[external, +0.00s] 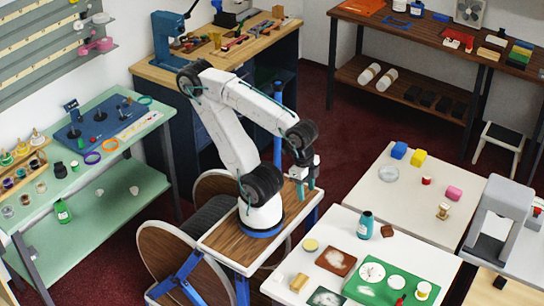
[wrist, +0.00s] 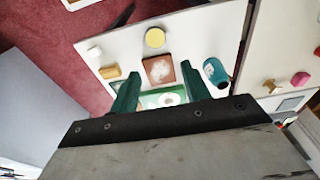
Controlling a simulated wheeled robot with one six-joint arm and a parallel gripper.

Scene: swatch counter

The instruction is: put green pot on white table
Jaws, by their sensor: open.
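The near white table (external: 335,228) is at the lower right and also shows in the wrist view (wrist: 205,32). My gripper (external: 307,187) is open and empty, above the far-left corner side of that table. In the wrist view its green fingers (wrist: 158,82) are apart, with a brown swatch (wrist: 158,70) visible between them, below.
The near white table bears a teal bottle (external: 366,225), a yellow disc (external: 310,244), a yellow block (external: 298,282) and a green mat (external: 428,297). A second white table (external: 395,200) stands behind it with several small objects. A grey machine (external: 497,215) stands at right.

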